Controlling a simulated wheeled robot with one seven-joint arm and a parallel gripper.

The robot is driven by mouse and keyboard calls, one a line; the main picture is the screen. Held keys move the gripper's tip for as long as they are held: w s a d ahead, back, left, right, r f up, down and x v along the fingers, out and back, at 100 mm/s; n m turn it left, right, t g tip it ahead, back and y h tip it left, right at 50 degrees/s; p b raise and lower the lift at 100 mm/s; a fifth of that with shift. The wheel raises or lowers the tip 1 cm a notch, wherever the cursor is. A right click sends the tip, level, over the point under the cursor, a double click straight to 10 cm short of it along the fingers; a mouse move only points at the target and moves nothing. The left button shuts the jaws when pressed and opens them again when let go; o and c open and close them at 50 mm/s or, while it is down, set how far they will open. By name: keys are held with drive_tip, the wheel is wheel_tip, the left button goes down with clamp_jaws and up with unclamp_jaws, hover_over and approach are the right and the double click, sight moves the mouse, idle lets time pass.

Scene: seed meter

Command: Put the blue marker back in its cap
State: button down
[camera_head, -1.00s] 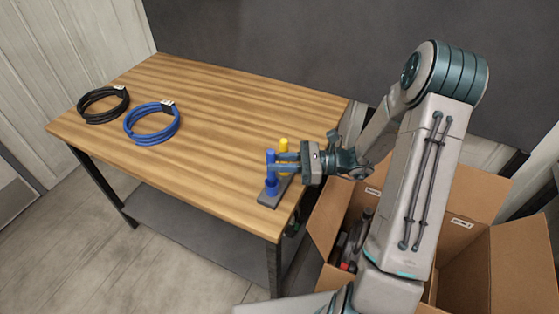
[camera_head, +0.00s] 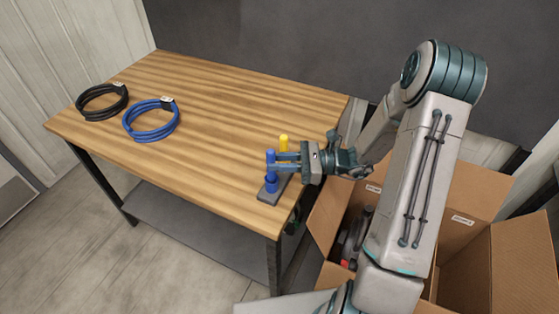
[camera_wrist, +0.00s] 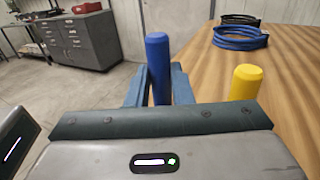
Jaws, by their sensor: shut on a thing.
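My gripper (camera_head: 277,163) is shut on the blue marker (camera_head: 271,157), which stands upright above the front part of a small dark holder (camera_head: 266,199). In the wrist view the marker (camera_wrist: 157,62) rises between my two fingers. A blue cap (camera_head: 271,186) stands in the holder straight below the marker. The marker's lower end is partly hidden by my fingers, and I cannot tell whether it touches or enters the cap. A yellow marker (camera_head: 284,141) stands upright just behind; in the wrist view it is to the right (camera_wrist: 246,82).
The wooden table (camera_head: 215,110) holds a blue coiled cable (camera_head: 151,121) and a black coiled cable (camera_head: 102,102) at the far left. The holder is near the table's right front corner. An open cardboard box (camera_head: 470,213) stands right of the table. The table's middle is clear.

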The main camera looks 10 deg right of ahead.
drive_tip(key=shift+f, duration=0.3)
drive_tip(key=shift+f+b, duration=0.25)
drive_tip(key=shift+b, duration=0.05)
drive_tip(key=shift+f+b, duration=0.5)
drive_tip(key=shift+f, duration=0.25)
idle(1.1)
drive_tip(key=c, duration=1.2)
unclamp_jaws()
